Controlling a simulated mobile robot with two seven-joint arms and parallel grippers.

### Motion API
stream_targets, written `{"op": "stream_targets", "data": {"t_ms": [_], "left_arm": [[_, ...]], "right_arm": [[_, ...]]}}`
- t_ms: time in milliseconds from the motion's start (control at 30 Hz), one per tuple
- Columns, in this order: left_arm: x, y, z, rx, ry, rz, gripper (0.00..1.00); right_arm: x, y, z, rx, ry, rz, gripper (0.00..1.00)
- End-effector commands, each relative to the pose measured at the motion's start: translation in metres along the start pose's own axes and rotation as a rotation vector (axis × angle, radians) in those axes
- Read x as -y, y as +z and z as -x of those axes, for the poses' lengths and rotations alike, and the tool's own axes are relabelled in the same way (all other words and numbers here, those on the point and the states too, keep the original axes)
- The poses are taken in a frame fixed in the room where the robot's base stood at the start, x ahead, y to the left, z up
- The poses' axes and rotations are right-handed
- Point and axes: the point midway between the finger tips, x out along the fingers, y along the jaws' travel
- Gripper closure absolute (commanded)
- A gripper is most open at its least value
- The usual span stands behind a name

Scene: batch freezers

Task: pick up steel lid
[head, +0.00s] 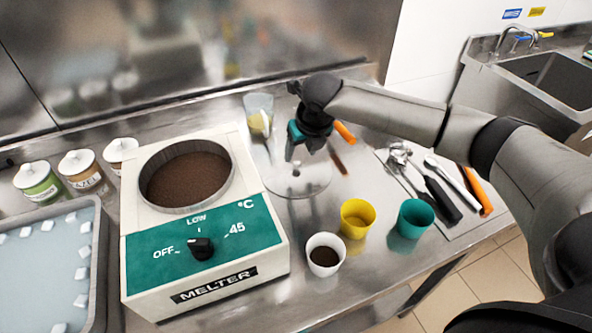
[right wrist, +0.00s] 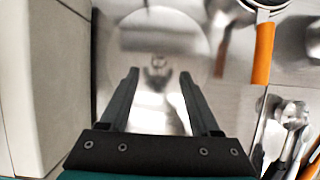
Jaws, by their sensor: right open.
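The steel lid (head: 309,186) is a round, shiny disc with a small knob, lying flat on the steel counter right of the melter. My right gripper (head: 302,150) is above it, pointing down. In the right wrist view the steel lid (right wrist: 152,30) lies beyond the fingers, and its knob (right wrist: 158,68) appears between the two open fingertips of the right gripper (right wrist: 159,75). The fingers are apart and hold nothing. I cannot tell the exact height left between fingertips and knob. My left gripper is not in view.
The melter (head: 205,285) with an open pot of brown contents stands close left of the lid. White (head: 324,255), yellow (head: 356,218) and teal (head: 413,219) cups stand in front. A clear cup (head: 258,115) stands behind. Utensils (head: 440,200) lie to the right, and an orange-handled tool (right wrist: 264,52) is near the lid.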

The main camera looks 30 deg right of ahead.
Motion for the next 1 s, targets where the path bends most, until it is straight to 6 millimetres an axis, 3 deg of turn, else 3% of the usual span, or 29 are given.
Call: {"op": "stream_targets", "data": {"t_ms": [400,733,1000], "left_arm": [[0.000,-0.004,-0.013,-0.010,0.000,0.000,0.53],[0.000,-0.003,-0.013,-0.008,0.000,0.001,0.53],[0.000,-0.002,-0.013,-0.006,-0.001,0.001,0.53]], "right_arm": [[-0.002,0.002,-0.047,-0.002,0.000,0.000,0.36],[-0.002,0.002,-0.052,-0.001,0.000,0.001,0.36],[-0.002,0.002,-0.052,-0.001,-0.001,0.000,0.65]]}}
